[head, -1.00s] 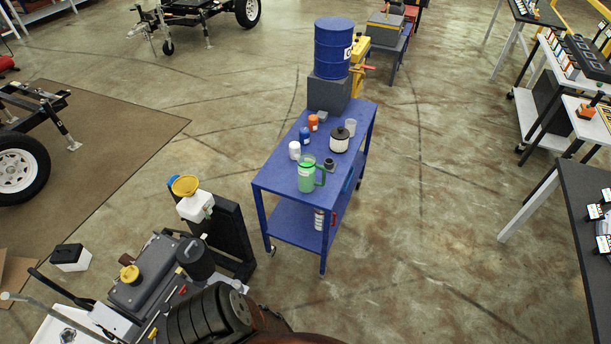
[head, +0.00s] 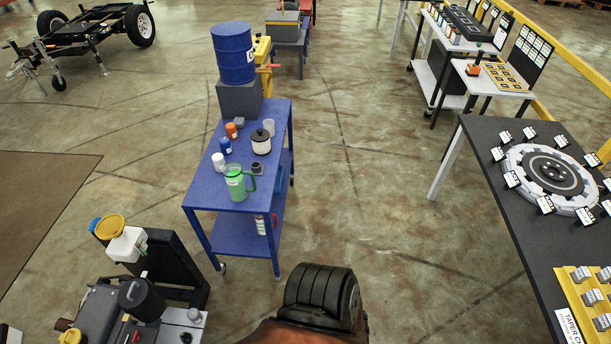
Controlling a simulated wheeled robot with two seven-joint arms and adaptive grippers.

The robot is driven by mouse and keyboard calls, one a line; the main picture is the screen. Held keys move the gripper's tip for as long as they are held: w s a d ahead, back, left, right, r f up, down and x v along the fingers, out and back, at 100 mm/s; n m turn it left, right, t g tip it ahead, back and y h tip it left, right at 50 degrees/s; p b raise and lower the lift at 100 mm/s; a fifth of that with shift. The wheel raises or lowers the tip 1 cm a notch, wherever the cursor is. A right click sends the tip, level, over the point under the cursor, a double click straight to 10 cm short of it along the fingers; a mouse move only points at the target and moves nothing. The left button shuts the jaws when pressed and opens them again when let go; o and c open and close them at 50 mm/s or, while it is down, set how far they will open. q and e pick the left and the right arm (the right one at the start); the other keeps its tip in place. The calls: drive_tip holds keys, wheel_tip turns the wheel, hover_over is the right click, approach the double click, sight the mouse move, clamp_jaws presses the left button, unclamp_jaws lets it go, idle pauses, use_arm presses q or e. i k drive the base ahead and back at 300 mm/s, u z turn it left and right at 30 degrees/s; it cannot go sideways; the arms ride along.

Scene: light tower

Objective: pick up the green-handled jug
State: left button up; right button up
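The green-handled jug (head: 236,183) stands upright near the front edge of the blue cart (head: 205,189). Its body looks green with a pale label, and its green handle points right. A small dark object (head: 257,168) stands close behind the handle. Neither of my grippers shows in the head view.
The cart top also holds a white bottle (head: 218,161), a blue bottle (head: 225,145), an orange bottle (head: 231,131) and a white canister with a dark lid (head: 261,143). A blue drum (head: 233,55) stands behind. A dark table (head: 500,235) is at right. Open floor (head: 375,200) lies between.

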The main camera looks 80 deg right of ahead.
sight(233, 173)
drive_tip(key=z, duration=2)
